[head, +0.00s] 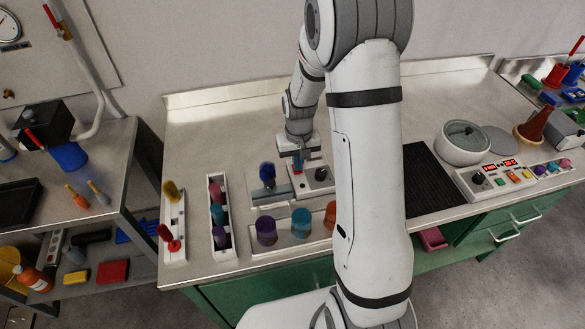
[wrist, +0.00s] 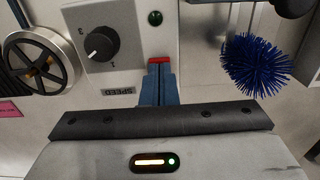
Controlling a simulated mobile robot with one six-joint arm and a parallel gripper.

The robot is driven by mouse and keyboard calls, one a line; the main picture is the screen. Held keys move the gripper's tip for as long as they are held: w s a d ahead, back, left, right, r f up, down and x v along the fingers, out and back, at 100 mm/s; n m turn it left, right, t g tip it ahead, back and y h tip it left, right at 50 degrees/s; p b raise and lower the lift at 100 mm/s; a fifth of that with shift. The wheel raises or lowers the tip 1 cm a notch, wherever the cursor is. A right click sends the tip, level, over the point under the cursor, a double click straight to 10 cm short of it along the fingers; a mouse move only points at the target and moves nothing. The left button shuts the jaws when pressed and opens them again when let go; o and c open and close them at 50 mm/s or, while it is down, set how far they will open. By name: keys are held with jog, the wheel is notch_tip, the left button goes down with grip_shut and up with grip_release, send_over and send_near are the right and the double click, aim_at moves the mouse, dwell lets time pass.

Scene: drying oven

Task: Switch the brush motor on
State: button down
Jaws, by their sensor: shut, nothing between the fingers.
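The brush motor's light grey control box (head: 309,184) stands on the metal bench, and it fills the upper middle of the wrist view (wrist: 105,75). It has a black knob (wrist: 102,43) marked with numbers, a SPEED label (wrist: 118,91) and a small dark green lamp (wrist: 155,18) that looks unlit. A blue bristle brush (wrist: 255,66) is to the right in the wrist view; it also shows in the head view (head: 267,172). My gripper (wrist: 158,70) is shut and empty, its fingertips over the box at a small red part (wrist: 159,60). I cannot tell whether they touch it.
A white rack (head: 218,240) and a tray of coloured pieces (head: 283,245) stand in front and to the left. A black mat (head: 428,182), a round pot (head: 465,143) and a button panel (head: 496,178) are to the right. My arm hides the bench middle.

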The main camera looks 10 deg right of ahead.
jog(key=shift+f+b, duration=0.35)
jog(key=shift+f, duration=0.1)
jog(key=shift+r, duration=0.15)
jog(key=shift+r+p, duration=2.2)
jog(key=shift+r, duration=1.2)
jog(key=s+r+t+b, duration=0.1)
jog(key=s+r, duration=0.7)
jog(key=s, duration=0.3)
jog(key=s+a+r+t+b, duration=0.1)
jog(key=s+r+t, duration=0.1)
jog(key=s+r, duration=0.7)
jog(key=shift+s+a+r, duration=0.15)
jog(key=shift+s+r, duration=0.1)
jog(key=shift+s, duration=0.7)
